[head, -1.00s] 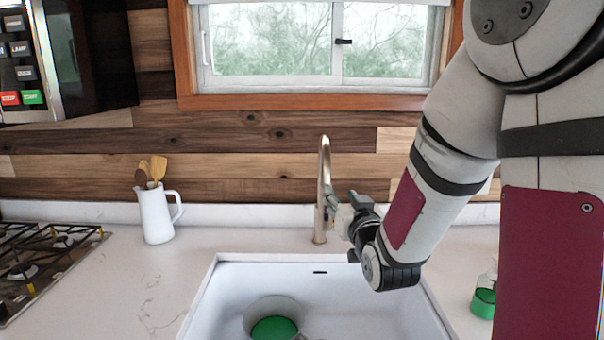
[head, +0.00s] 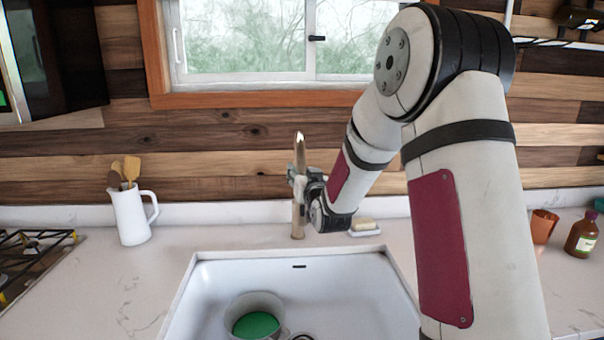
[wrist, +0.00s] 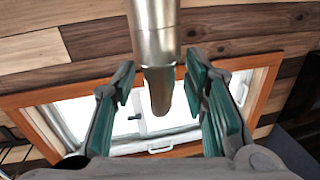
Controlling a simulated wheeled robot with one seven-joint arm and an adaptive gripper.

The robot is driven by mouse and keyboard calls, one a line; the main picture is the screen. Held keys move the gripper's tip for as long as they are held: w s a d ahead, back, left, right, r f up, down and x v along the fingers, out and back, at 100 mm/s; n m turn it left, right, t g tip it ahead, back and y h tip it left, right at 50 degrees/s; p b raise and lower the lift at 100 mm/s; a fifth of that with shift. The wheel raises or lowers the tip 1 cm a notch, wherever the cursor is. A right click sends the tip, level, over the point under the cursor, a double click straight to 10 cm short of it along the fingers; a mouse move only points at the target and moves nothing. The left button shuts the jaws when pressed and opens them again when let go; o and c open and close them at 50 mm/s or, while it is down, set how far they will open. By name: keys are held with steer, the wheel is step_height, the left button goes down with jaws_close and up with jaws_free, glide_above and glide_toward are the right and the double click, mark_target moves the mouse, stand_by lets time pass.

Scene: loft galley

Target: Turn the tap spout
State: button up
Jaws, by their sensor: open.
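The tap is a slim brushed-metal column behind the sink. In the head view its spout (head: 300,152) rises above my gripper (head: 298,184), which is at the tap's upper body and partly covers it. In the wrist view the metal spout (wrist: 155,28) comes down from the top edge, and its narrower end lies between the two green-padded fingers of my gripper (wrist: 160,85). The fingers are open, one on each side of the spout. A gap shows on the left; the right pad is close to it, and I cannot tell whether it touches.
The white sink (head: 340,285) holds a pot (head: 262,303) with green inside. A white jug (head: 130,218) with wooden utensils stands left. A sponge on a dish (head: 364,227) lies right of the tap. A brown bottle (head: 582,236) and an orange cup (head: 543,226) stand far right.

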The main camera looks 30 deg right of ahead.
jaws_close()
steer(key=shift+w, duration=0.1)
steer(key=w+a+m+g+h+b, duration=0.1)
steer(key=w+a+m+h+b, duration=0.3)
steer(key=w+a+b, duration=0.4)
steer(key=shift+w+a+g+h+b, duration=0.3)
steer(key=shift+w+a+h+b, duration=0.15)
steer(key=shift+a+b, duration=0.45)
steer(key=shift+a, duration=0.15)
